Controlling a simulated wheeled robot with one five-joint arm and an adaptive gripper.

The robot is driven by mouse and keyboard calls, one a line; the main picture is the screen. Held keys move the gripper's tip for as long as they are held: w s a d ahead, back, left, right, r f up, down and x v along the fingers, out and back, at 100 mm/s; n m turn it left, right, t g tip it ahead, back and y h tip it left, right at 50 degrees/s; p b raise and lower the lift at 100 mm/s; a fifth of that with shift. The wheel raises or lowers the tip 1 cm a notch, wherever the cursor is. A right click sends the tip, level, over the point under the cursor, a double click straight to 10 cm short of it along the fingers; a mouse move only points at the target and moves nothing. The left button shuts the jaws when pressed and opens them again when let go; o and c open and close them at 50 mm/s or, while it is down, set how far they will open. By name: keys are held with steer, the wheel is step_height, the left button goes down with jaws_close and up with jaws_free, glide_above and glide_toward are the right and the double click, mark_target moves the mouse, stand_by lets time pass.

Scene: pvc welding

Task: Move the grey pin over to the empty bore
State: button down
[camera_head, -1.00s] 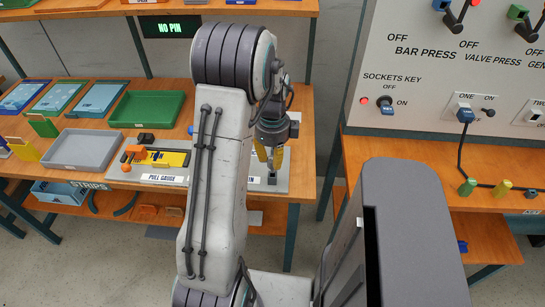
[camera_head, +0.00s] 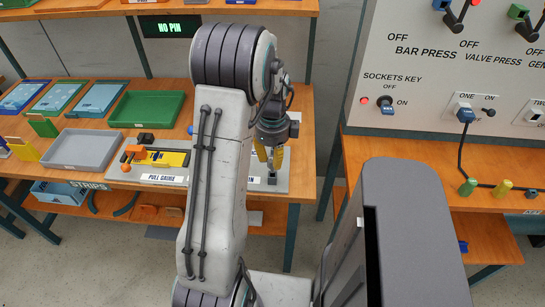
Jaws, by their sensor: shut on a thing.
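My gripper (camera_head: 270,166), with yellow fingers, points down over the grey board (camera_head: 282,183) at the right end of the left bench. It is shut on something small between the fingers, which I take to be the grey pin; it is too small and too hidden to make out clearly. A small dark grey piece (camera_head: 272,179) shows just under the fingertips, on the board. I cannot tell whether it is a bore or part of the pin. The empty bore is not clearly visible. My arm hides part of the board and its label.
The pull gauge (camera_head: 165,158), yellow with orange parts, stands left of my arm. A grey tray (camera_head: 80,150) and a green tray (camera_head: 147,108) lie further left. A screen (camera_head: 170,25) reads "NO PIN". A control panel (camera_head: 450,70) stands at the right.

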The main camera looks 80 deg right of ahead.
steer(key=shift+f+b, duration=1.7)
steer(key=shift+f, duration=0.35)
steer(key=c, duration=1)
jaws_free()
step_height(320, 180, up, 12)
stand_by(0.9)
